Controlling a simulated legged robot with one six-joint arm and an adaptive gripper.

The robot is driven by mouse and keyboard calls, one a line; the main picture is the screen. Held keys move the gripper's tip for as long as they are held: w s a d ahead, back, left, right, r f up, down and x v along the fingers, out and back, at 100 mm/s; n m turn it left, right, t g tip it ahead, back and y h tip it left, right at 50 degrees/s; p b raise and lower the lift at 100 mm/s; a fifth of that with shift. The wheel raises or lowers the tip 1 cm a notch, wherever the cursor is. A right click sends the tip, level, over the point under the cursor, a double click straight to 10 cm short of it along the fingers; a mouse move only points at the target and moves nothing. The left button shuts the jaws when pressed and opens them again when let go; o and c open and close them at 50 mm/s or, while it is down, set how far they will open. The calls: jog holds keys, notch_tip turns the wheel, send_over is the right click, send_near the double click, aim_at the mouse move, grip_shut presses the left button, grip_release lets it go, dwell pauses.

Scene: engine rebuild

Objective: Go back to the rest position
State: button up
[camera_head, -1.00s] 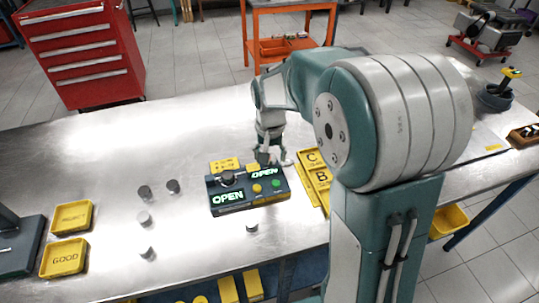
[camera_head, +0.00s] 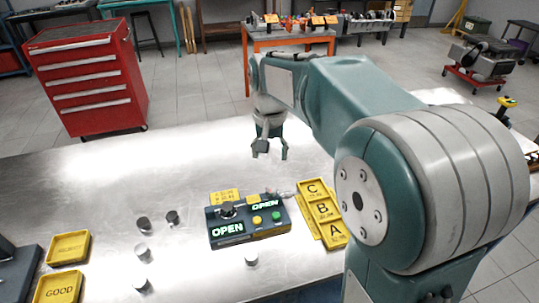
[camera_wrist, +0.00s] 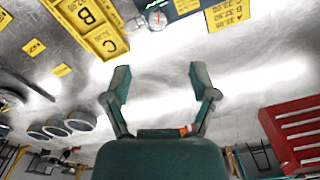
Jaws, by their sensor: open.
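My gripper (camera_head: 269,152) is open and empty, with its fingers spread and pointing down above the steel table, behind the dark control box. In the wrist view my gripper (camera_wrist: 160,95) also shows two parted fingers with nothing between them. My gripper is apart from the box. My arm reaches from the right side of the head view.
A yellow A/B/C tray (camera_head: 322,213) lies right of the box. Several small cylinders, one a dark cylinder (camera_head: 172,217), stand left of it. The yellow GOOD tray (camera_head: 58,288) is at lower left. A red tool cabinet (camera_head: 88,78) stands behind the table (camera_head: 120,175). The table's far middle is clear.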

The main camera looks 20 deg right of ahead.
jog(key=s+n+t, duration=0.4)
jog(key=s+t, duration=0.1)
jog(key=s, duration=1.6)
jog(key=shift+r+t, duration=0.25)
jog(key=shift+t, duration=0.05)
